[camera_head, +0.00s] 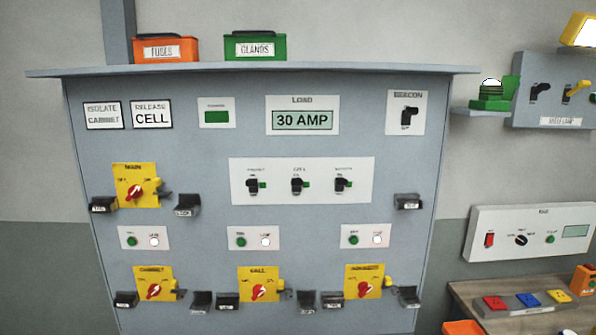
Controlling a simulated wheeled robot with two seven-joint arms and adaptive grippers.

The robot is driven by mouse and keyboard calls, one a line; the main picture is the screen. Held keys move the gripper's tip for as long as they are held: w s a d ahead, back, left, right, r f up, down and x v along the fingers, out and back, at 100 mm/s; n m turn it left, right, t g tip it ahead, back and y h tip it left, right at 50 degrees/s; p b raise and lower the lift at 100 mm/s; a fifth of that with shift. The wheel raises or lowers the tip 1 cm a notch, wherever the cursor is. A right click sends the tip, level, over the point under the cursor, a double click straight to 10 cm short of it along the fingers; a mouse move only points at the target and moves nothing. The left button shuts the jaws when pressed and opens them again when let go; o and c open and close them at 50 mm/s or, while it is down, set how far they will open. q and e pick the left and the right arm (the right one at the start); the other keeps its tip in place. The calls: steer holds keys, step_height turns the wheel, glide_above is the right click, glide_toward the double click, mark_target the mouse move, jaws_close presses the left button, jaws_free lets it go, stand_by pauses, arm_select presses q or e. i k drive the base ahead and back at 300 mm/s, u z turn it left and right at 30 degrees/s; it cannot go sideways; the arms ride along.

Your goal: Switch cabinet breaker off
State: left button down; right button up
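The cabinet breaker (153,290) is a red rotary handle on a yellow plate at the lower left of the grey switch cabinet (210,145). Its plate label appears to read CABINET. The handle is tilted, its upper end to the right; I cannot tell which marked position it points at. A yellow piece sits at the plate's right edge, with small black labelled holders on either side. A white plate with a green button and a pale lamp (154,241) is above it. Neither of my grippers shows in the head view.
Similar breakers are MAIN (135,190) above, CELL (259,289) and another (364,286) to the right. Signs read ISOLATE CABINET (103,115) and RELEASE CELL (152,114). The load display (303,120) reads 30 AMP. A bench with coloured blocks (527,299) stands at right.

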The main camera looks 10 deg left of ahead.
mark_target(252, 184)
steer(key=u, duration=0.1)
steer(key=i, duration=1.3)
steer(key=u, duration=0.6)
